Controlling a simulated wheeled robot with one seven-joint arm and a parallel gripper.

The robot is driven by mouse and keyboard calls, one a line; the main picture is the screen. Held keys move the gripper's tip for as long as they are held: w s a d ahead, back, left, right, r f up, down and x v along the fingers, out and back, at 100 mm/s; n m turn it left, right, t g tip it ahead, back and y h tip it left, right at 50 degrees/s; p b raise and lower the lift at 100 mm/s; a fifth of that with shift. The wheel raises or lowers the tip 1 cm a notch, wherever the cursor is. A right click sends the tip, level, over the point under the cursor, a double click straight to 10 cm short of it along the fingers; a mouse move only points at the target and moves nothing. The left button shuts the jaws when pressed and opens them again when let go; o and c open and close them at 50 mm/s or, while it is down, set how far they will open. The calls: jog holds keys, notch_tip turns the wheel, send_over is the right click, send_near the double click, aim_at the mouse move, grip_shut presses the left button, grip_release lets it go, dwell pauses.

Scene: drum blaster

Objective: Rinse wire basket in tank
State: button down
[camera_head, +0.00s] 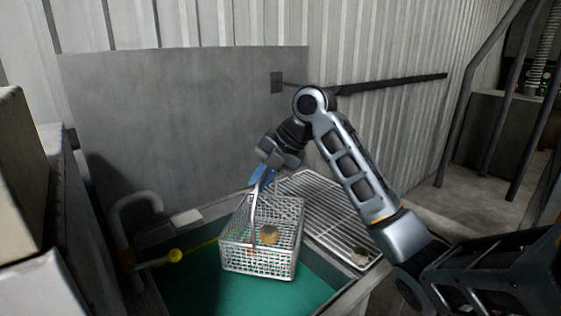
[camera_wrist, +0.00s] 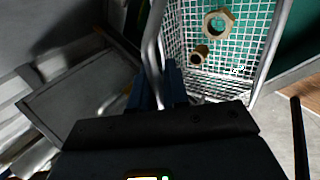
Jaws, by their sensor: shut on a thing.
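The wire basket (camera_head: 262,262) is a white mesh basket with a tall handle, seen in the camera_head view over the tank (camera_head: 200,290), which holds green liquid or has a green inside. A round brass-coloured part (camera_head: 269,234) lies in the basket. In the wrist view the basket (camera_wrist: 258,60) holds a brass ring (camera_wrist: 217,23) and a smaller brass piece (camera_wrist: 199,55). My gripper (camera_head: 262,176), with blue fingers, is shut on the basket's handle above the basket. Whether the basket's bottom touches the liquid cannot be told.
A metal drain rack (camera_head: 325,212) lies right of the tank, with a small item (camera_head: 360,257) on it. A grey panel (camera_head: 170,120) rises behind.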

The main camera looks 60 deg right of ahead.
jog(key=shift+n+y, duration=0.3)
jog(key=shift+w+a+f+b, duration=0.1)
jog(key=shift+a+f+b, duration=0.45)
jog(key=shift+f, duration=0.9)
jog(key=shift+a+f+b, duration=0.3)
jog(key=shift+a+f, duration=0.3)
jog(key=shift+f, duration=0.85)
jog(key=shift+w+a+f+b, duration=0.1)
jog(key=shift+a+f+b, duration=0.45)
jog(key=shift+f, duration=0.9)
notch_tip(320, 180, down, 18)
jog(key=b, duration=1.5)
jog(key=shift+b, duration=0.35)
jog(key=shift+f, duration=0.25)
jog(key=shift+s+a+f+b, duration=0.15)
jog(key=shift+f+b, duration=0.75)
jog(key=shift+f, duration=0.1)
jog(key=shift+r, duration=0.3)
